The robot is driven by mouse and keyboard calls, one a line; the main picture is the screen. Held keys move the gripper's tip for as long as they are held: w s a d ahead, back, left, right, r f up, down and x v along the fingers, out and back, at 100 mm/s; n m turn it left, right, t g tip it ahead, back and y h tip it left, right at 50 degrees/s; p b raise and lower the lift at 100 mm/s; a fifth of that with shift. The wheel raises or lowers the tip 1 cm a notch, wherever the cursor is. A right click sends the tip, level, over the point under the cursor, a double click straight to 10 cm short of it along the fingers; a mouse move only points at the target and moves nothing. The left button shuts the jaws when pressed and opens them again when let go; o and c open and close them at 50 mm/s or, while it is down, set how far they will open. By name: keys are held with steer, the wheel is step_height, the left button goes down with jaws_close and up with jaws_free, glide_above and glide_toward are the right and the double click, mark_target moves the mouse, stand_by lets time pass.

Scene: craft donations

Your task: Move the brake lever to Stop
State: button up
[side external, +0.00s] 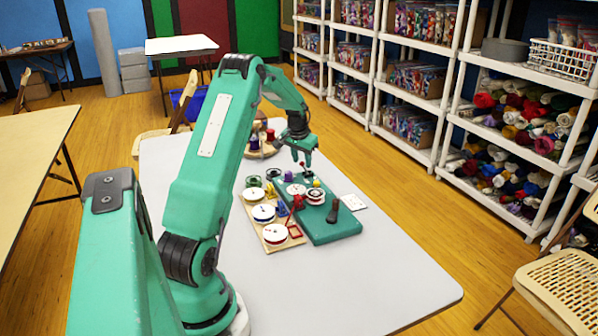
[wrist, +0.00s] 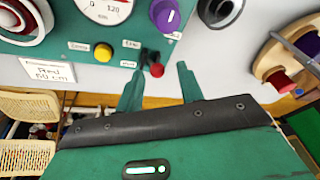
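The brake lever appears to be the short black lever with a red knob (wrist: 157,70) on the green panel (wrist: 120,52) in the wrist view. It stands beside two small white labels, whose print is too blurred to read surely. My gripper (wrist: 157,68) is open, with one green finger on each side of the red knob in the picture. I cannot tell whether either finger touches it. In the side view my gripper (side external: 302,162) hangs pointing down over the far end of the green panel (side external: 335,232), where the lever is mostly hidden.
A yellow button (wrist: 103,53), a purple knob (wrist: 166,15) and a round dial (wrist: 104,8) are close by on the panel. The front of the grey table (side external: 370,285) is clear.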

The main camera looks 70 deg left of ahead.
steer(key=shift+r, duration=2.85)
steer(key=shift+w+d+r, duration=0.15)
steer(key=shift+d+r, duration=0.15)
steer(key=shift+d, duration=0.1)
steer(key=d+r+m+t, duration=0.1)
steer(key=d+r, duration=0.3)
steer(key=d, duration=0.4)
steer(key=s+d+r+m, duration=0.1)
steer(key=d+r, duration=0.3)
steer(key=d, duration=0.4)
steer(key=d+r+m+t, duration=0.1)
steer(key=d+r, duration=0.4)
steer(key=d, duration=0.3)
steer(key=s+d+f+m+t+h, duration=0.1)
steer(key=s+d+m+h, duration=0.1)
steer(key=s+d, duration=1.5)
steer(key=shift+d+f+m+h, duration=0.35)
steer(key=shift+d+m, duration=0.25)
steer(key=shift+d, duration=0.6)
